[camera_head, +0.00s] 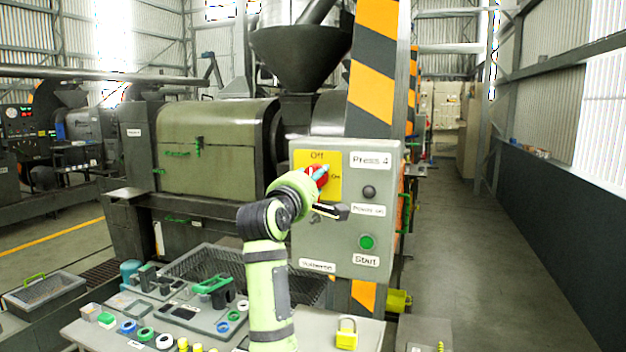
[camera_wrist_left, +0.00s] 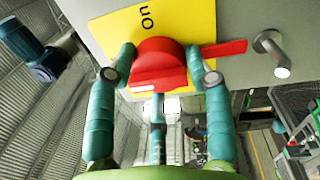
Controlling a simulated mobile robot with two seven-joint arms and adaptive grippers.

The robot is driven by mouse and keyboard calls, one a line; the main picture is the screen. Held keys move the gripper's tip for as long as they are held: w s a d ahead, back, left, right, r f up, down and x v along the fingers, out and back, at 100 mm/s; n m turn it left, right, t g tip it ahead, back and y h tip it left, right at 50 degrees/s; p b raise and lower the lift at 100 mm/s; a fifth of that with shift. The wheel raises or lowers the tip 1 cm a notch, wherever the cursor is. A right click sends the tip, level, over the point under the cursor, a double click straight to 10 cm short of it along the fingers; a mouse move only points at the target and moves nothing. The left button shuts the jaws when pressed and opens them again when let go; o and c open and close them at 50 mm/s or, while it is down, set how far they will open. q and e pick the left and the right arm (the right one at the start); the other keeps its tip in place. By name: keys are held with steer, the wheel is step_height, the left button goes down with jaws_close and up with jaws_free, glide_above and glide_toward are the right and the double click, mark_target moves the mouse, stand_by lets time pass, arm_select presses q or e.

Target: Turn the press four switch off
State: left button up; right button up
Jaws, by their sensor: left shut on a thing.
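The press four panel (camera_head: 375,232) is a grey box labelled "Press 4". Its yellow plate (camera_head: 328,158) reads "Off" at the top and "On" at the right. The red rotary switch (camera_head: 317,173) sits on this plate, mostly covered by my gripper in the head view. My left gripper (camera_head: 322,171) is at the switch. In the left wrist view its two teal fingers (camera_wrist_left: 160,62) are on either side of the red knob (camera_wrist_left: 158,64), shut on it. A red bar sticks out past one finger. I cannot tell which label the knob points to. My right gripper is not in view.
A striped post (camera_head: 375,70) stands behind the panel. A bench (camera_head: 215,318) with padlocks and coloured rings lies below left. The aisle at right is clear.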

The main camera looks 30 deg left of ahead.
arm_select(q)
steer(key=shift+a+r, duration=0.1)
steer(key=o, duration=1.1)
steer(key=shift+o, duration=0.2)
steer(key=shift+s+a, duration=0.1)
steer(key=shift+a, duration=0.05)
steer(key=shift+s+d, duration=0.15)
steer(key=shift+d, duration=0.05)
steer(key=v, duration=1.1)
steer(key=shift+s, duration=0.4)
steer(key=shift+a, duration=0.1)
